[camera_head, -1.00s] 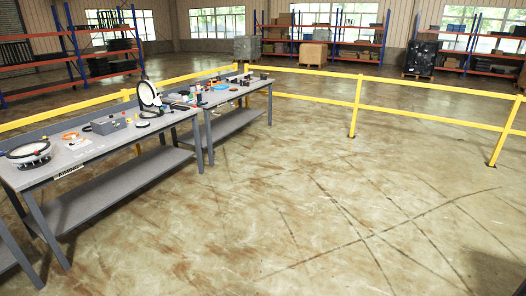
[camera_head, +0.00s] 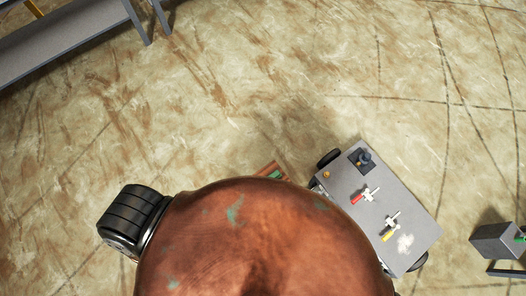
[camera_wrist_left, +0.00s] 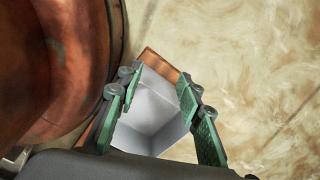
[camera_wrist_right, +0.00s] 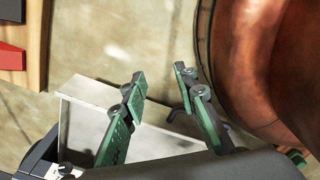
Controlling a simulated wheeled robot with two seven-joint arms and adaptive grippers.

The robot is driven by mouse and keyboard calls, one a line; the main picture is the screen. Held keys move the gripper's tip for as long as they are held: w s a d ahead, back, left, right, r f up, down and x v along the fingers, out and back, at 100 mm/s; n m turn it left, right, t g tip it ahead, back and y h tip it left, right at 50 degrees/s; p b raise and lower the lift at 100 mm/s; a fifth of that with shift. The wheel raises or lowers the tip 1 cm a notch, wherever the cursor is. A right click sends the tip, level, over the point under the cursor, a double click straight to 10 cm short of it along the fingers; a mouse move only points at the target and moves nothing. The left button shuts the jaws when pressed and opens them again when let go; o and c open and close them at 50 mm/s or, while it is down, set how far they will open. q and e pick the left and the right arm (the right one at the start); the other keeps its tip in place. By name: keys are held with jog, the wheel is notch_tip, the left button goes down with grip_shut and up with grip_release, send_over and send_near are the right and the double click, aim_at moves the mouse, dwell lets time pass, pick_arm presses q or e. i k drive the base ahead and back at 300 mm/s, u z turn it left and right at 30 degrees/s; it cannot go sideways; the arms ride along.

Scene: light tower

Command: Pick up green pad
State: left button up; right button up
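I cannot make out a separate green pad in any view; the green faces I see clearly line my own gripper fingers. My left gripper (camera_wrist_left: 158,82) is open in the left wrist view, with a pale open box (camera_wrist_left: 153,120) seen between its fingers and nothing held. My right gripper (camera_wrist_right: 160,78) is open and empty in the right wrist view, in front of a grey plate-like surface (camera_wrist_right: 85,95). In the head view, a large copper-coloured body hides both grippers. A small green patch (camera_head: 275,174) shows at its upper edge, too small to identify.
A grey box (camera_head: 495,241) is at the far right. A grey workbench (camera_head: 65,40) stands upper left. The stained floor between is clear.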

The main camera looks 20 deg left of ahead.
aim_at(276, 173)
jog(key=u, duration=0.45)
jog(key=k, duration=1.3)
jog(key=u, duration=0.85)
jog(key=i, duration=1)
jog(key=u, duration=0.1)
